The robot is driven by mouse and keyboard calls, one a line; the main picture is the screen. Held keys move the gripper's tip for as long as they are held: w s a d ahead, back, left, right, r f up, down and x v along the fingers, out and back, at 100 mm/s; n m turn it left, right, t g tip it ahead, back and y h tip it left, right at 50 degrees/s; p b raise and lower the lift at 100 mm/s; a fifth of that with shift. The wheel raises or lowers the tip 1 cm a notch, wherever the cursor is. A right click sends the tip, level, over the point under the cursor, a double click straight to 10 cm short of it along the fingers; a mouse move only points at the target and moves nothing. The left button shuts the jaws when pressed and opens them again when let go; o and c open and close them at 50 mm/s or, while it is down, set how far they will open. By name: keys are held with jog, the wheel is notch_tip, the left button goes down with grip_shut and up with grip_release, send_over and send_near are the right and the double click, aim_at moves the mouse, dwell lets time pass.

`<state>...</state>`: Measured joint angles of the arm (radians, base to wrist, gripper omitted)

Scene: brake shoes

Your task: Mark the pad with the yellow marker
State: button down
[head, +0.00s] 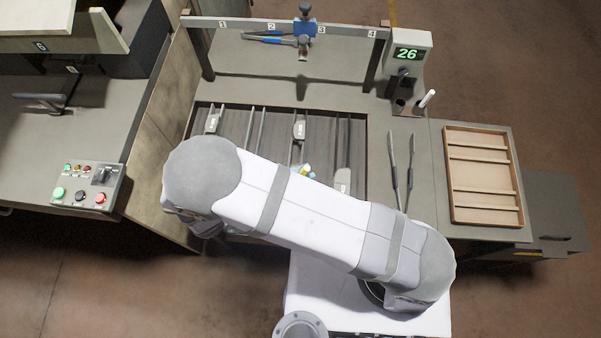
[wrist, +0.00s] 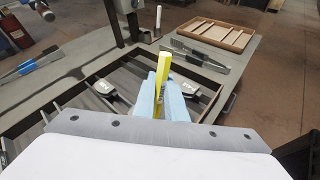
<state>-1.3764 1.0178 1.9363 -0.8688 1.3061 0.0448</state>
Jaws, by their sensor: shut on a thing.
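My gripper (wrist: 161,100) has light-blue fingers and is shut on the yellow marker (wrist: 164,68), which stands up, slightly tilted, between them. In the head view a little of the yellow marker (head: 305,170) shows past my arm, over the dark slatted tray. Grey pads with pale labels lie in this tray: one at the left (head: 212,122), one in the middle (head: 300,129) and one at the right (head: 343,179). In the wrist view, one pad (wrist: 107,91) is left of the fingers and another (wrist: 190,89) is just right. Contact between marker and pad cannot be told. My arm hides the tray's front.
A numbered rail (head: 345,30) with a blue clamp (head: 304,30) spans the back. A display reading 26 (head: 408,54) and a white pen in a holder (head: 427,98) stand right of it. Long tongs (head: 402,170) and a wooden tray (head: 457,190) lie at right.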

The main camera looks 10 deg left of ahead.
jog(key=shift+r+p, duration=2.15)
jog(key=shift+r, duration=0.7)
jog(key=shift+w+a+f, duration=0.1)
jog(key=shift+a+f, duration=0.05)
jog(key=shift+a, duration=0.05)
jog(key=w+d+f+n+t+y+b, duration=0.25)
jog(key=w+d, duration=0.35)
jog(key=w, duration=0.5)
jog(key=w+d+m+g+h+b, duration=0.2)
jog(key=d+m+g+h+b, duration=0.1)
jog(key=d, duration=0.9)
jog(key=shift+d+f, duration=0.2)
jog(key=shift+d, duration=0.05)
